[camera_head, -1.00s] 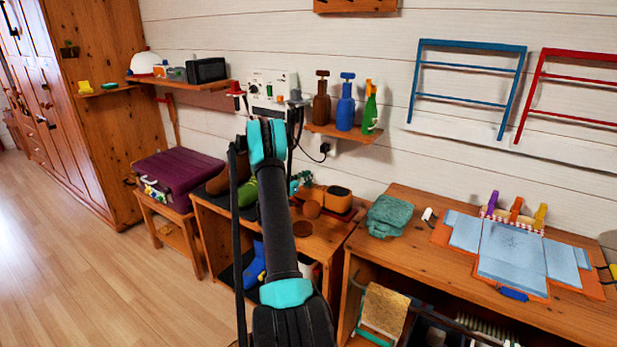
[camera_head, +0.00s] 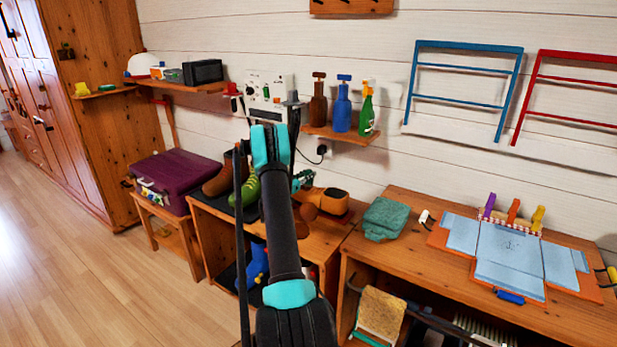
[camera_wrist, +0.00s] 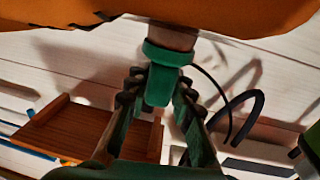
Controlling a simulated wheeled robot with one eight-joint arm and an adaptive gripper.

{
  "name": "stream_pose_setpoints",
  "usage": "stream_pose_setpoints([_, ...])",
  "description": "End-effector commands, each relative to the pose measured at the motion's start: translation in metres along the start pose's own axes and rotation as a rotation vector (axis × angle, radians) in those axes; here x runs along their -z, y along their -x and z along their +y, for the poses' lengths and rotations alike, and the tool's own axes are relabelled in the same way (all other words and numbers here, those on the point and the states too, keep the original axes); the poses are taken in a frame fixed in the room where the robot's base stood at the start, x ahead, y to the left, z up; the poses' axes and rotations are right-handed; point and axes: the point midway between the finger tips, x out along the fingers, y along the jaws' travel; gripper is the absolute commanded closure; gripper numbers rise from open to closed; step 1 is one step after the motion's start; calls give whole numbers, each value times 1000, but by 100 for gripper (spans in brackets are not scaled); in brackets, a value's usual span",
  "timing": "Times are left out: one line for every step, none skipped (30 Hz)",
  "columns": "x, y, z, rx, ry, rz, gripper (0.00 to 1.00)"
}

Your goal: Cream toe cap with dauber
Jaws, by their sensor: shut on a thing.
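A tan-orange shoe (camera_head: 334,198) sits on the wooden bench, right of my arm in the head view. In the wrist view its orange surface (camera_wrist: 110,14) fills the top edge. My gripper (camera_wrist: 160,88) is shut on the green handle of the dauber (camera_wrist: 163,60). The dauber's brown head (camera_wrist: 172,37) is against or just below the orange surface; I cannot tell whether they touch. In the head view my gripper (camera_head: 302,180) is small beside the shoe and partly behind my arm. Which part of the shoe the dauber faces is unclear.
A brown boot (camera_head: 226,178) and a green boot (camera_head: 244,191) stand left of my arm. A folded teal cloth (camera_head: 385,218) lies on the right-hand bench. Bottles (camera_head: 342,108) stand on a wall shelf behind. A purple suitcase (camera_head: 178,180) lies at left.

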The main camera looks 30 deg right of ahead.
Motion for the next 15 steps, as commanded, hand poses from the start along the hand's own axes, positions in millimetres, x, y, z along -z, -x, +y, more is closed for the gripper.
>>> stream_pose_setpoints([0,-1,-1,1,0,0,100])
stream_pose_setpoints([0,-2,-2,2,0,0,100])
stream_pose_setpoints([0,-3,-3,3,0,0,100])
stream_pose_setpoints([1,-3,-4,4,0,0,100])
stream_pose_setpoints([4,-2,-4,4,0,0,100])
stream_pose_setpoints([13,-2,-5,4,0,0,100])
stream_pose_setpoints([20,-2,-5,5,0,0,100])
stream_pose_setpoints([23,-2,-5,5,0,0,100])
stream_pose_setpoints([26,-2,-5,5,0,0,100])
stream_pose_setpoints([28,-2,-6,5,0,0,100])
stream_pose_setpoints([31,-2,-6,5,0,0,100])
stream_pose_setpoints([35,-2,-7,6,0,0,100])
stream_pose_setpoints([38,-1,-7,6,0,0,100])
stream_pose_setpoints([40,-1,-7,6,0,0,100])
stream_pose_setpoints([44,-1,-8,7,0,0,100])
